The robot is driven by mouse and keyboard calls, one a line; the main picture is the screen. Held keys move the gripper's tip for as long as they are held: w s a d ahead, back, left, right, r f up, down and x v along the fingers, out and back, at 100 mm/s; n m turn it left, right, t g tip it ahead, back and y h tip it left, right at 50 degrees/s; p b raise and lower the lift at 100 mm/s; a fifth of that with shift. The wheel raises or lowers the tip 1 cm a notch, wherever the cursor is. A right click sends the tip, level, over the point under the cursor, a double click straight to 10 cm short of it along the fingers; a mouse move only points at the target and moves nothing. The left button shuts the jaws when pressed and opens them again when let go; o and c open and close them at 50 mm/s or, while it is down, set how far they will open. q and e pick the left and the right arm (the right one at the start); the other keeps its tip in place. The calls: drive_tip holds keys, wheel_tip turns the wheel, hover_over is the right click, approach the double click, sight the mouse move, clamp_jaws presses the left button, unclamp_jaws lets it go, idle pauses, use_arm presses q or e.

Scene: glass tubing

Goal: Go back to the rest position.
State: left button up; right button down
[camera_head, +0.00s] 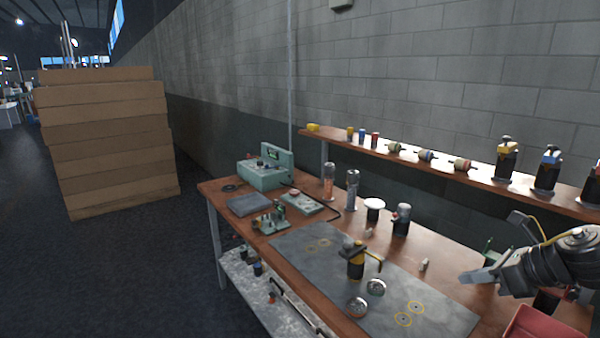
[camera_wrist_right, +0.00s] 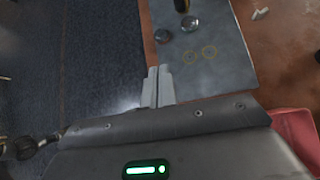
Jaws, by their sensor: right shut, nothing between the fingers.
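My right gripper (camera_head: 480,275) shows at the right of the head view, above the right end of the workbench. In the right wrist view its two fingers (camera_wrist_right: 158,88) lie together with nothing between them. They hang over the near edge of the bench, beside the grey mat (camera_wrist_right: 210,72). My left gripper is not in either view.
The wooden workbench (camera_head: 440,262) holds a grey mat (camera_head: 305,275) with a black and yellow tool (camera_head: 356,262) and two round metal pieces. A red bin (camera_head: 540,325) stands at the right. A shelf (camera_head: 480,180) runs behind. Stacked boxes (camera_head: 105,140) stand left.

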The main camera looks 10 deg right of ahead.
drive_tip(key=a+f+m+t+h, duration=0.1)
drive_tip(key=a+f+m+t, duration=0.3)
drive_tip(key=a+f+m, duration=1.2)
drive_tip(key=s+a+f+m+g+h, duration=0.15)
drive_tip(key=s+f+m+g, duration=0.35)
drive_tip(key=s+f+m, duration=0.55)
drive_tip(key=s+a+f+m+g+h, duration=0.1)
drive_tip(key=s+f+m+g+h, duration=0.25)
drive_tip(key=s+f+m, duration=0.65)
wheel_tip(320, 180, down, 26)
drive_tip(key=s+m+g+b, duration=0.2)
drive_tip(key=s+b, duration=0.1)
drive_tip(key=b, duration=0.3)
drive_tip(key=s+d+f+b, duration=0.2)
drive_tip(key=s+f, duration=0.6)
drive_tip(key=f, duration=0.3)
drive_tip(key=s+d+f+b, duration=0.2)
drive_tip(key=s+d+f, duration=0.1)
drive_tip(key=s+f, duration=0.5)
wheel_tip(320, 180, down, 3)
drive_tip(key=shift+s+f+g+y, duration=0.15)
drive_tip(key=shift+g+y, duration=0.15)
drive_tip(key=shift+g, duration=0.05)
